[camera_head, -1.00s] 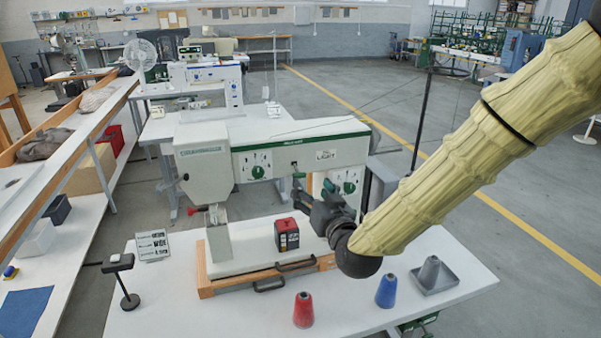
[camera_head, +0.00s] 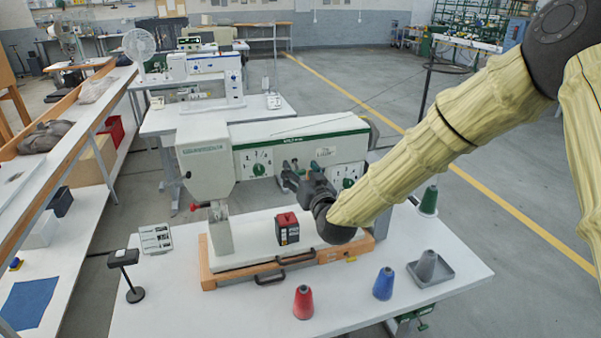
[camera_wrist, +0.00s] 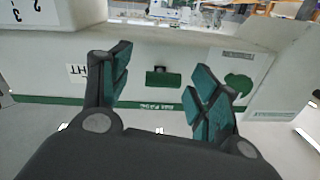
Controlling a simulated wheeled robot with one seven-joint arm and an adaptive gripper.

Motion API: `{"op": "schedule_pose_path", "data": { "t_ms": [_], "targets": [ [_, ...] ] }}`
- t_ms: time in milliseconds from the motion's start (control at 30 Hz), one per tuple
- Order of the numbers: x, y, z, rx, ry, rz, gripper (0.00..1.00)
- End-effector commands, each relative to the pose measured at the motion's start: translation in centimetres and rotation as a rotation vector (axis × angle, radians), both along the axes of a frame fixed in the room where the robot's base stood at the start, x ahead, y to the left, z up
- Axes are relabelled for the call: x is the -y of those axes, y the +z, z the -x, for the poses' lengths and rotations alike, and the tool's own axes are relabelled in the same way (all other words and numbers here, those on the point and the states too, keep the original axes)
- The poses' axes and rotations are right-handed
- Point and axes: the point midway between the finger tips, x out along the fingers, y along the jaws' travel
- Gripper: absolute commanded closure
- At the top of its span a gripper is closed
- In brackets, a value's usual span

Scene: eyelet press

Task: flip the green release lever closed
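The green release lever (camera_wrist: 163,80) shows in the wrist view as a small green flap with a dark mount, on the pale front face of the machine head (camera_wrist: 215,42). It lies between my two fingers from this viewpoint, with no visible contact. My gripper (camera_wrist: 162,62) is open and empty, its teal-padded fingers spread on either side. In the head view my gripper (camera_head: 288,172) is close in front of the white machine (camera_head: 205,160), right of its left dial. There the gripper crowds the lever's area, so I cannot tell its tilt clearly.
A red-topped black box (camera_head: 287,230) stands on the machine bed below my gripper. Red (camera_head: 303,303) and blue (camera_head: 384,284) cones stand at the table front. A grey cone (camera_head: 427,266) sits in a tray to the right. A small black stand (camera_head: 124,260) is at left.

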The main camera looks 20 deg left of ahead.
Motion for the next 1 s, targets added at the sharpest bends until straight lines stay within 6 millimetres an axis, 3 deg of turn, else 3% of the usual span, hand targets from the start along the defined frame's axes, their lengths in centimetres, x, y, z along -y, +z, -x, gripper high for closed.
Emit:
{"op": "schedule_pose_path", "data": {
  "t_ms": [33, 233, 567, 1000],
  "targets": [
    [0.0, 0.0, 0.0, 0.0, 0.0, 0.0, 0.47],
    [0.1, 0.0, 0.0, 0.0, -0.001, 0.0, 0.83],
    [0.3, 0.4, -0.1, -0.027, -0.004, 0.019, 0.83],
    [0.3, 2.3, -0.2, -0.244, -0.006, 0.167, 0.83]
  ]
}}
